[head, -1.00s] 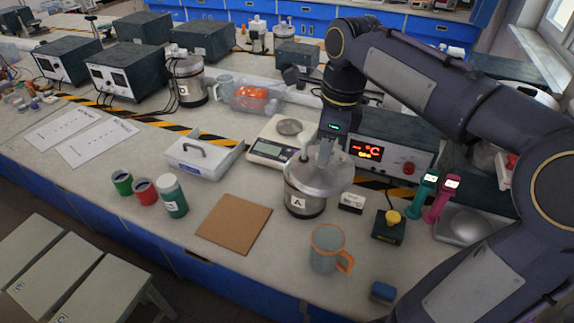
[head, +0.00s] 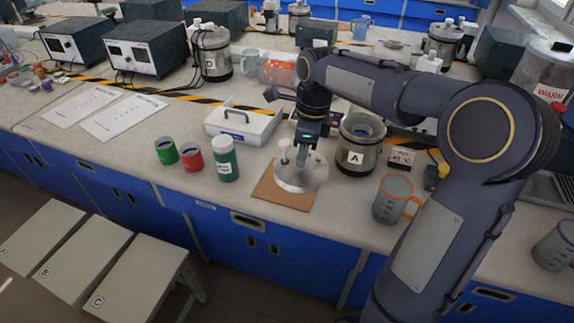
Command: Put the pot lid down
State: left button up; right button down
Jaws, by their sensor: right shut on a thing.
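My right gripper (head: 304,156) is shut on the pot lid (head: 304,182), a round pale metal disc. It holds the lid over the brown square mat (head: 288,201) near the bench's front edge. The lid covers much of the mat; I cannot tell whether it touches it. My left gripper is not in view.
A green-labelled bottle (head: 227,164) and red (head: 190,158) and green (head: 165,152) jars stand left of the mat. A white case with a handle (head: 245,124) is behind. A grey mug with an orange handle (head: 392,200) stands to the right.

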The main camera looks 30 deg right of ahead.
aim_at(291, 153)
jog(key=w+f, duration=0.2)
jog(key=w+d+f, duration=0.1)
jog(key=w+f, duration=0.1)
jog(key=w, duration=0.1)
jog(key=w+f, duration=0.2)
jog(key=f, duration=0.1)
jog(key=shift+w+d, duration=0.15)
jog(key=shift+w, duration=0.15)
notch_tip(291, 153, down, 3)
jog(key=shift+w+d+f, duration=0.1)
jog(key=shift+f, duration=0.05)
jog(key=c, duration=1.1)
grip_release()
jog(key=shift+f, duration=0.1)
